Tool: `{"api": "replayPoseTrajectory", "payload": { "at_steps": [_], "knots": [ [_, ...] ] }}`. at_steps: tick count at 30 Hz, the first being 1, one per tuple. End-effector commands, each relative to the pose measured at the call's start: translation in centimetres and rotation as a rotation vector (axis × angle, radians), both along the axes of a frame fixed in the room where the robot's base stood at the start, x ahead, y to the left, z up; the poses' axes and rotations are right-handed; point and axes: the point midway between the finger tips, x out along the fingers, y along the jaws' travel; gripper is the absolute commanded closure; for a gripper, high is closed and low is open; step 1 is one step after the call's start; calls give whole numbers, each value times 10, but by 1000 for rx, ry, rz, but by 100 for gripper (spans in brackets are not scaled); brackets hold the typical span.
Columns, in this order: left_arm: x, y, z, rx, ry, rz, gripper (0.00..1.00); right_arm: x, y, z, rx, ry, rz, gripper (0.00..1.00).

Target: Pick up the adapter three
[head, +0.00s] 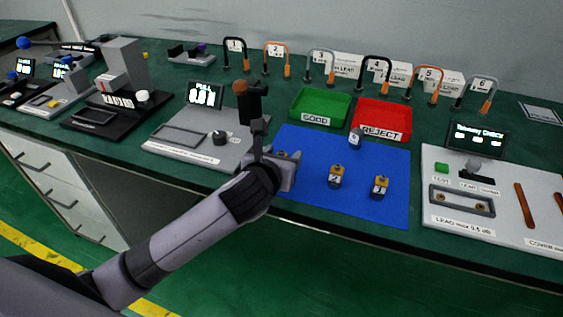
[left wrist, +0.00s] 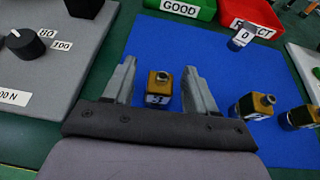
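Adapter three (left wrist: 158,90), a yellow-brown block with a dark base, a metal tip and a white label "3", stands on the blue mat (head: 318,205). In the left wrist view it sits between the two fingers of my left gripper (left wrist: 159,68), with a visible gap on each side. The gripper is open and holds nothing. Adapter two (head: 336,176) and adapter one (head: 380,187) stand to the right on the mat. My right gripper is not in view.
A grey piece labelled "0" (head: 355,139) stands at the mat's back. Green GOOD (head: 320,107) and red REJECT (head: 382,119) trays are behind it. The grey PULL station (head: 190,143) is left, a lead-check station (head: 490,200) right. The mat's front is clear.

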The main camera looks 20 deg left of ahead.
Motion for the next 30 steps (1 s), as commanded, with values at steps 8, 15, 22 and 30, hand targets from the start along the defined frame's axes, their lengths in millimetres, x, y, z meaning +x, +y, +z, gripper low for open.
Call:
{"api": "replayPoseTrajectory", "payload": {
  "at_steps": [8,15,22,30],
  "knots": [
    [0,0,1,0,-1,0,100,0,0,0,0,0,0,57],
    [0,0,3,0,-2,0,100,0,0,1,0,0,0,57],
    [0,0,28,-1,-5,0,100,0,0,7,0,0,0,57],
    [0,0,101,0,-11,-1,100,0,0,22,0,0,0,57]
  ]
}}
